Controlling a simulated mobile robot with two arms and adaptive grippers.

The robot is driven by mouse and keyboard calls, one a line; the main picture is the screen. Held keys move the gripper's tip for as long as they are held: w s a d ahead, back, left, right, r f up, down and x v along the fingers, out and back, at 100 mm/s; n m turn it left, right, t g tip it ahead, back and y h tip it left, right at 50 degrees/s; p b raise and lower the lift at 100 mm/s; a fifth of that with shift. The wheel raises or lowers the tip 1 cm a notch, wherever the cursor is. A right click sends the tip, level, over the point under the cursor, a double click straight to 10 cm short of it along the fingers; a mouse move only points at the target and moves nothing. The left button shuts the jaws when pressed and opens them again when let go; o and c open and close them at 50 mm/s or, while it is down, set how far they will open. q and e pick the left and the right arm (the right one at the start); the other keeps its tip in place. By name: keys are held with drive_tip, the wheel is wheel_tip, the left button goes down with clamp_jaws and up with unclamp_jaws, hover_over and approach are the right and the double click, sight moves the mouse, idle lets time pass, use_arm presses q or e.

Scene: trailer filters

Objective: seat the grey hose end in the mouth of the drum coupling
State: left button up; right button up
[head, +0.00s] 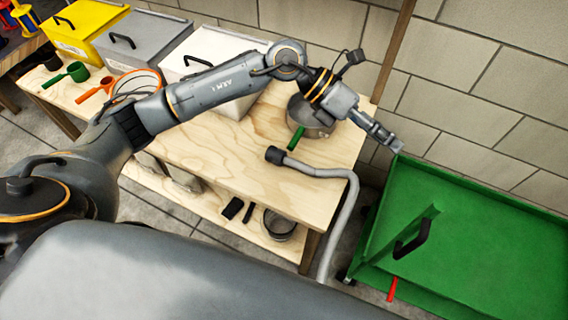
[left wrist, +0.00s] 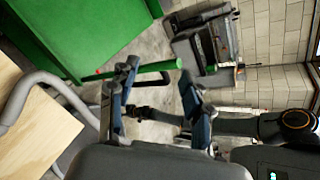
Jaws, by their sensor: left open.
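The grey hose (head: 345,205) runs up from the floor past the bench corner. Its dark end (head: 275,155) lies on the wooden bench top and points left. The hose also shows at the left of the left wrist view (left wrist: 18,100); its end is not visible there. My left gripper (head: 396,145) is open in the air, right of the hose end and near the green cart. In its wrist view the fingers (left wrist: 158,100) are apart, with a green bar across the gap; contact cannot be told. I cannot make out the drum coupling. What looks like my right gripper (left wrist: 138,109) is small and dark.
A steel pot (head: 312,112) with a green handle stands on the bench (head: 230,165) behind the hose end. White (head: 225,50), grey (head: 145,48) and yellow (head: 85,30) bins line its back. The green cart (head: 480,230) fills the right side, beside a block wall.

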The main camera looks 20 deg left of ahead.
use_arm(q)
drive_tip(key=a+f+m+y+b, duration=0.2)
drive_tip(key=a+f+m+y, duration=0.45)
drive_tip(key=a+f, duration=0.25)
drive_tip(key=m+t+y, duration=0.1)
drive_tip(key=m+y, duration=0.2)
drive_tip(key=y, duration=0.3)
hover_over(294, 161)
drive_tip(key=f, duration=1)
drive_tip(key=shift+s+a+f+p, duration=0.2)
drive_tip(key=shift+s+a+p, duration=0.05)
drive_tip(key=shift+a+p, duration=0.1)
drive_tip(key=f, duration=0.1)
drive_tip(key=f+p, duration=0.1)
drive_tip(key=f, duration=0.2)
drive_tip(key=shift+w+d+f, duration=0.15)
drive_tip(key=shift+d+f, duration=0.15)
drive_tip(key=shift+d, duration=0.1)
drive_tip(key=shift+f, duration=0.45)
use_arm(e)
drive_tip(key=shift+d+f, duration=0.15)
drive_tip(key=shift+f, duration=0.15)
use_arm(q)
clamp_jaws()
